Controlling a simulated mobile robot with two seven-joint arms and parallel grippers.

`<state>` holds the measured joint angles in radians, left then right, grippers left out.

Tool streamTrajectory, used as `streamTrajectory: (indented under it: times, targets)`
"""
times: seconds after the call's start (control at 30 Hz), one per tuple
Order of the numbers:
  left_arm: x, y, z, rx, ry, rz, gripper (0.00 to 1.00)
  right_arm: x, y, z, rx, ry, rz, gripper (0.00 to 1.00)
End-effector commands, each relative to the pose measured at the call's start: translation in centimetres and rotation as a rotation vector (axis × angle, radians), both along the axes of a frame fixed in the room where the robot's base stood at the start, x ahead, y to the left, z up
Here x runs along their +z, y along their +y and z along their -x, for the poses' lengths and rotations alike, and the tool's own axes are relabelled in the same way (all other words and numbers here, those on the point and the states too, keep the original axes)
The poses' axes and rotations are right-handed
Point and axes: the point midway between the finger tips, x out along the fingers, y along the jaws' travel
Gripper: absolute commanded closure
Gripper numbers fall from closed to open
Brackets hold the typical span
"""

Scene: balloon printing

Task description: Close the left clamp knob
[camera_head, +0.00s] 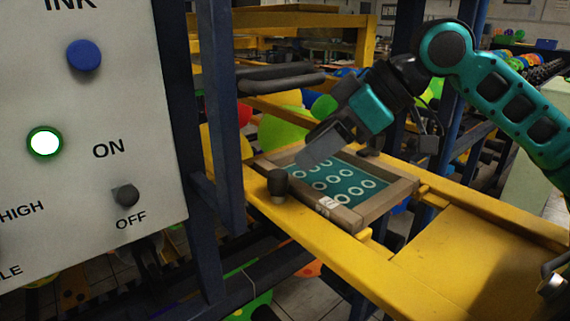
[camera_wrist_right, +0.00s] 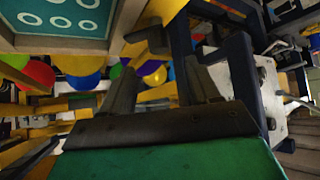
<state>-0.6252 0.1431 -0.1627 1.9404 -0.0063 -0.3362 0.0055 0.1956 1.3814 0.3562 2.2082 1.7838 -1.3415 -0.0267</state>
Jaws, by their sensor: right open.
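The left clamp knob (camera_head: 278,183) is a dark upright knob on the yellow rail, at the left edge of the framed screen in the head view. A dark knob-like part (camera_wrist_right: 148,40), which looks like this knob, shows beyond my fingers in the right wrist view. My right gripper (camera_head: 311,157) is above the screen, to the right of the knob and apart from it. Its two fingers (camera_wrist_right: 160,78) are spread with nothing between them. My left gripper is in neither view.
The screen frame (camera_head: 397,196) holds a teal sheet with white rings and sits on the yellow rails (camera_head: 310,230). A second dark knob (camera_head: 368,150) is at its far right side. A blue post (camera_head: 219,110) and the ink control panel (camera_head: 95,215) stand at left.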

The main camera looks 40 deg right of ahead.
Motion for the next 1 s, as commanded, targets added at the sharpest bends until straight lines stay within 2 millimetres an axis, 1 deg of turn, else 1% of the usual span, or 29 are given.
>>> streamTrajectory:
  times: [0.03,0.13,0.43,0.53,0.8,1.0]
  targets:
    - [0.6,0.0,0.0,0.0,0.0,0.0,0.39,-0.2,0.4,-0.4,0.001,0.003,0.003,0.39]
    - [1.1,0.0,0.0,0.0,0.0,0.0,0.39,-1.4,1.0,-1.1,0.001,0.003,0.004,0.39]
    - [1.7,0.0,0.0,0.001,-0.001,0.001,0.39,-3.3,2.1,-2.4,0.001,0.005,0.007,0.39]
    - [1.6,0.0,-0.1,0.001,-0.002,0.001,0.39,-3.9,2.3,-2.9,-0.004,0.005,0.005,0.39]
    - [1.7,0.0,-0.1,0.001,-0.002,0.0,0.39,-4.8,3.0,-3.7,-0.003,0.001,0.003,0.39]
    - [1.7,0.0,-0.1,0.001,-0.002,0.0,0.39,-5.0,3.3,-3.9,-0.001,-0.001,0.0,0.39]
